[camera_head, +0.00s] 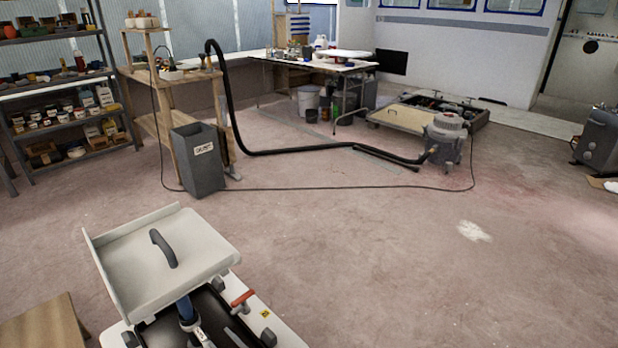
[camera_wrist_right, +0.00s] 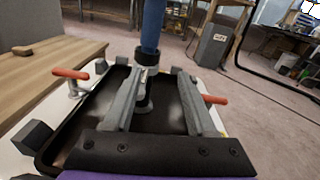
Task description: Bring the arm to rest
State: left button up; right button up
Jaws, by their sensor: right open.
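My right gripper (camera_wrist_right: 153,72) is open in the right wrist view, its two grey fingers apart over a dark, black-rimmed well. A blue post (camera_wrist_right: 152,25) with a black collar rises just beyond and between the fingertips. Whether the fingers touch it I cannot tell. In the head view the blue post (camera_head: 185,308) shows below a raised white lid (camera_head: 205,240) with a dark handle (camera_head: 163,248). The right gripper cannot be made out clearly there. My left gripper is not in view.
Red-handled latches (camera_wrist_right: 70,74) flank the well; one also shows in the head view (camera_head: 242,298). A wooden top (camera_head: 45,328) stands close left. A grey bin (camera_head: 198,165), black hose (camera_head: 300,148) and vacuum (camera_head: 446,135) lie farther off. The floor between is mostly clear.

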jog(key=s+d+r+n+g+h, duration=0.1)
jog(key=s+d+r+n+g, duration=0.1)
jog(key=d+r+n, duration=0.55)
jog(key=s+d+r+n+g+h, duration=0.2)
jog(key=s+d+r+n, duration=0.1)
jog(key=d+r+n, duration=0.5)
jog(key=s+d+n+g+h+p, duration=0.1)
jog(key=s+d+n+g+h, duration=0.6)
jog(key=s+d, duration=2)
pick_arm(q)
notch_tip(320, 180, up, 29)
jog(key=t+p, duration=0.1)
jog(key=p, duration=2.4)
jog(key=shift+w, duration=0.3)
pick_arm(e)
notch_tip(320, 180, up, 28)
jog(key=w+d+n+t+h, duration=0.1)
jog(key=w+n+t+h, duration=0.1)
jog(key=t+h, duration=0.1)
jog(key=shift+f+n+t, duration=0.2)
jog(key=shift+n+t, duration=0.15)
jog(key=shift+t, duration=0.45)
